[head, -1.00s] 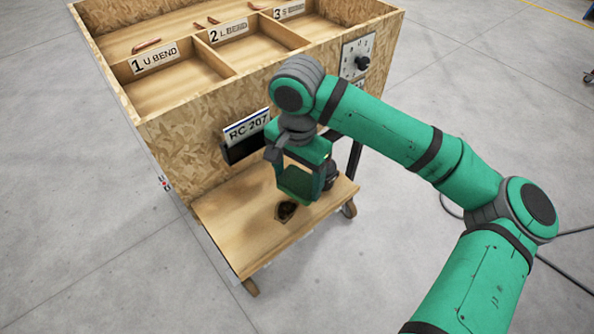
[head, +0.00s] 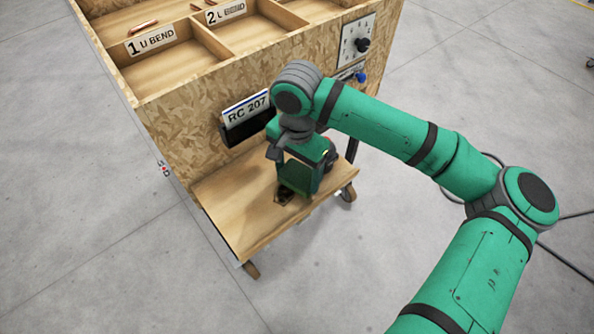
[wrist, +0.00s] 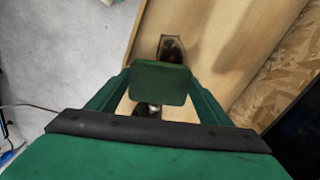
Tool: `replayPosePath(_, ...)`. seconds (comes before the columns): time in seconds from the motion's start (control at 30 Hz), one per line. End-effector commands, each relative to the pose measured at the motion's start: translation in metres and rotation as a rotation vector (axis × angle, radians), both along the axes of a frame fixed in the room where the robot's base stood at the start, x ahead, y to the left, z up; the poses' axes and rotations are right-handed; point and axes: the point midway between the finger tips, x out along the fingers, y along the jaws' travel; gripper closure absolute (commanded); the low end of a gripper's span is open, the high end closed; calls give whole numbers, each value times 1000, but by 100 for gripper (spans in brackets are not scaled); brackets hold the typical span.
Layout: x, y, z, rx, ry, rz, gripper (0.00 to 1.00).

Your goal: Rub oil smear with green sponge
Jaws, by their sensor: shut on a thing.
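My gripper (head: 298,188) is shut on the green sponge (wrist: 160,82), which sits between its two fingers in the wrist view. The gripper points down over the wooden shelf (head: 235,210) at the front of the crate. The oil smear (head: 284,195) is a dark patch on the shelf, partly hidden behind the gripper. In the wrist view the smear (wrist: 172,48) shows just beyond the sponge's far edge. The sponge is right at the smear; I cannot tell whether it touches the wood.
The wooden crate (head: 190,125) rises behind the shelf, with a card reading RC 207 (head: 247,110) in a dark holder close to my gripper. A dial panel (head: 357,40) is on the crate's right. The left part of the shelf is clear.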

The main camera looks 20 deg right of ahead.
Motion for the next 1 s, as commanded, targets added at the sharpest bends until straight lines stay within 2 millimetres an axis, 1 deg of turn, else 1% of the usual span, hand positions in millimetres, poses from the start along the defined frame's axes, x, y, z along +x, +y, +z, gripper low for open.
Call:
replayPosePath(0.27,0,0,-1,0,0,1,51)
replayPosePath(1.0,0,0,-14,0,0,0,51)
